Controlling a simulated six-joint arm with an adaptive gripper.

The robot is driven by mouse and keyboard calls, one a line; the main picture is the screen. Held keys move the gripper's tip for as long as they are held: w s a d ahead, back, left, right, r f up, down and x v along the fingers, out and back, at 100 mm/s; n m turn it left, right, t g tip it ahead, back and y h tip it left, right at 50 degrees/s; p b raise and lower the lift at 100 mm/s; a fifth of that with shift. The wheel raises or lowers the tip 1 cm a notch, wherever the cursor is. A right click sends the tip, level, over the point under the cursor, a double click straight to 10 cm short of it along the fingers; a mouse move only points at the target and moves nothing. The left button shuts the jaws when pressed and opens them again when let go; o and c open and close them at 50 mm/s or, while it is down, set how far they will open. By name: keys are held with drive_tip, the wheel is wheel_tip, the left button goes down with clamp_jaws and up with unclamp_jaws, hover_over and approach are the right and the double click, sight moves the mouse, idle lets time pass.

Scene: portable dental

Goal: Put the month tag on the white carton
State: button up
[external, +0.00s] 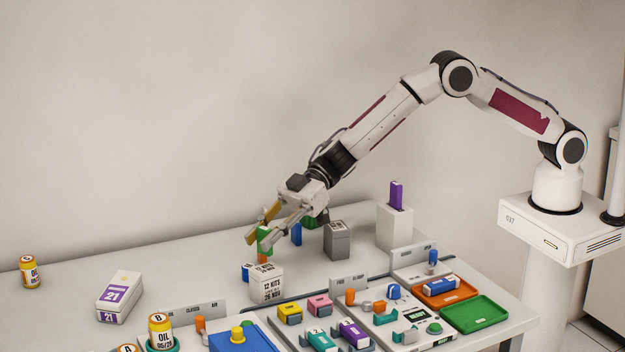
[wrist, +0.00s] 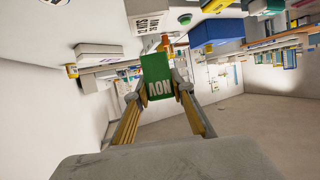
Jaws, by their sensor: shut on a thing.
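The white carton (external: 267,287) printed "12 KITS" and a "26" date line stands upright on the table. The gripper and tag are just above and behind its top in the external view; I cannot tell whether they touch. A printed white box (wrist: 147,22) shows beyond the tag in the wrist view.
A white box with a purple "21" label (external: 120,296) stands left. A grey block (external: 338,241) and a white holder with a purple tag (external: 394,228) stand right. Colored trays and blocks crowd the front, including a green tray (external: 473,313).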

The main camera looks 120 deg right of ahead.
sight(264, 254)
drive_tip(key=shift+f, duration=1.65)
drive_tip(key=shift+f, duration=0.2)
drive_tip(key=o, duration=1)
drive_tip(key=shift+c, duration=0.2)
drive_tip(key=shift+r, duration=0.2)
drive_tip(key=v, duration=1.2)
